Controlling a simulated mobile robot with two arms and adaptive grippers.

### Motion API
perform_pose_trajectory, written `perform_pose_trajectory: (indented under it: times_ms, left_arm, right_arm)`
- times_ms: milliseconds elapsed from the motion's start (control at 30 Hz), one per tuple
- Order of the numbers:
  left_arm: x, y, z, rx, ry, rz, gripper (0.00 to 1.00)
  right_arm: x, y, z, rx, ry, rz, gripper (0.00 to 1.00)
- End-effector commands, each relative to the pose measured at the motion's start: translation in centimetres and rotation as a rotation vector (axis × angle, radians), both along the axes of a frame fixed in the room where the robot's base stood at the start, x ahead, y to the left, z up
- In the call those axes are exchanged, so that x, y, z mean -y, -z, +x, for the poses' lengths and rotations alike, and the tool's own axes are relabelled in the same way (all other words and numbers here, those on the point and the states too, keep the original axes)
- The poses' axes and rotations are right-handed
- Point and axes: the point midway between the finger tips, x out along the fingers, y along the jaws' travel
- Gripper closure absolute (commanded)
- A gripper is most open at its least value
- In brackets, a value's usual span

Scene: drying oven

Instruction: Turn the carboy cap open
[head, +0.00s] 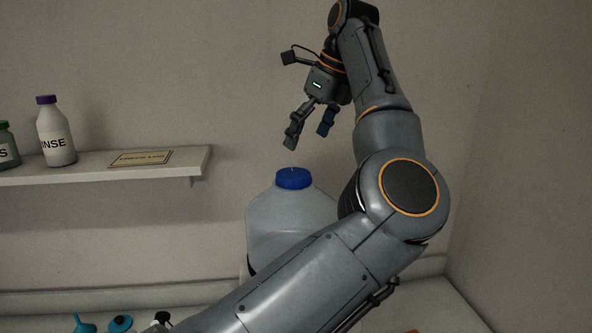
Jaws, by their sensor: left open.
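The carboy (270,219) is a pale translucent jug standing upright behind my left arm, which hides its lower right part. Its blue cap (293,179) sits on top, with a small light mark on its upper face. My left gripper (307,140) is above the cap, pointing down and slightly left. Its fingers are apart and empty, clear of the cap. My right gripper is not in view.
A wall shelf (190,164) at the left holds a white bottle with a purple cap (55,135), a green-capped bottle (8,148) and a flat label plate (140,158). Blue-topped items (120,323) stand at the bottom left. A wall closes the right side.

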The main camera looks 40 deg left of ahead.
Motion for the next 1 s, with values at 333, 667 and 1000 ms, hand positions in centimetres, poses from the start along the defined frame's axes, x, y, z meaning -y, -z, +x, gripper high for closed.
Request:
perform_pose_trajectory:
  times_ms: [333, 667, 1000]
  left_arm:
    - [-2.5, 5.9, -0.2, -0.002, 0.0, -0.001, 0.06]
    - [-3.1, 7.5, -0.3, 0.001, 0.001, 0.0, 0.06]
    - [-3.1, 7.5, -0.3, 0.001, 0.001, 0.0, 0.42]
  right_arm:
    - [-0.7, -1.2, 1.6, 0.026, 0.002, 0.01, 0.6]
    - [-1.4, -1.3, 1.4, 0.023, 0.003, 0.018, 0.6]
    - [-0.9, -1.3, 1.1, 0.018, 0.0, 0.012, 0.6]
